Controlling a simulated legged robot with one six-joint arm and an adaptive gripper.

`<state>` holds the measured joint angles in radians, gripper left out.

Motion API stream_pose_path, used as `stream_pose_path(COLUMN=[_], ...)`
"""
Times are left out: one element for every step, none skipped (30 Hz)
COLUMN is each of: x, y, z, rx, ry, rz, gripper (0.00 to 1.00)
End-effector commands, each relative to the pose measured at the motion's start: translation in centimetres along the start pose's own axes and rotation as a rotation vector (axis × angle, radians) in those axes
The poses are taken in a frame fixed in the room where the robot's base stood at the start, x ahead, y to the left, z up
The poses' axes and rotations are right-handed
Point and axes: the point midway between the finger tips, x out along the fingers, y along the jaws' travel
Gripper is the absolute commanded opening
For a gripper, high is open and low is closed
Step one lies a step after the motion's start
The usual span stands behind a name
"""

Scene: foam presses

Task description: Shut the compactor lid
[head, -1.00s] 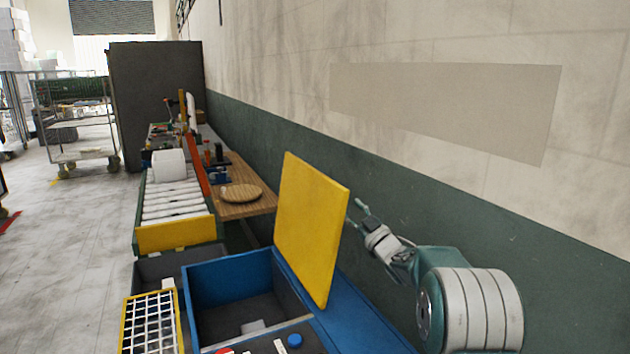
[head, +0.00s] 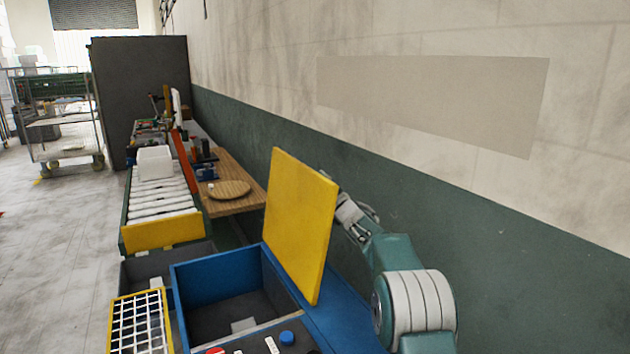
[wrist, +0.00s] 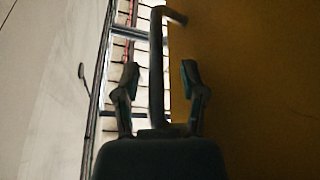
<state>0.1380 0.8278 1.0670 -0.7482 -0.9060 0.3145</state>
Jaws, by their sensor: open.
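The compactor is a blue box (head: 218,262) with its top open. Its yellow lid (head: 300,225) stands nearly upright at the right edge of the box. In the head view my gripper (head: 340,192) is at the lid's right edge, on its wall side, with its tips partly hidden by the lid. In the wrist view my gripper (wrist: 159,67) is open, and a dark bar handle (wrist: 156,90) with bent ends lies between its fingers. The lid's dim yellow face (wrist: 260,90) fills the right side there. I cannot tell whether a finger touches the handle.
A blue button (head: 287,338) and other controls sit on the box's front. A white wire rack (head: 140,322) with a yellow rim is at the left. A roller conveyor (head: 160,205) and a wooden table (head: 240,205) stand beyond. The wall (head: 480,235) runs close along the right.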

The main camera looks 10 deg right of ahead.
Motion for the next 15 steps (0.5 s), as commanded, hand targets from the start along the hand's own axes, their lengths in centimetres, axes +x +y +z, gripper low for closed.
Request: stream_pose_path(x=[0.3,0.42,0.55,0.61,0.65,0.68,0.69,0.7,0.69,0.69,0.69,0.69,0.69,0.68,0.68], y=[-0.01,0.0,0.01,0.0,0.0,0.0,0.0,-0.01,0.0,0.0,0.0,0.0,0.0,0.0,0.0], z=[0.0,-0.02,-0.03,-0.02,-0.01,0.0,0.0,-0.01,-0.01,-0.02,-0.02,-0.02,-0.02,-0.03,-0.03], rx=[0.0,0.0,0.0,0.0,0.0,0.0,0.0,0.0,0.0,0.0,0.0,0.0,0.0,0.0,0.0], ry=[0.0,0.0,0.001,0.0,0.0,0.0,0.0,0.0,0.0,0.0,0.0,0.0,0.0,0.0,0.0], rz=[0.0,0.0,0.0,0.0,0.0,0.0,0.0,0.0,0.001,0.001,0.0,0.0,0.001,0.001,0.001], gripper=[0.54,0.54,0.54,0.54,0.54,0.54,0.54,0.54,0.54,0.54,0.54,0.54,0.41,0.27,0.09])
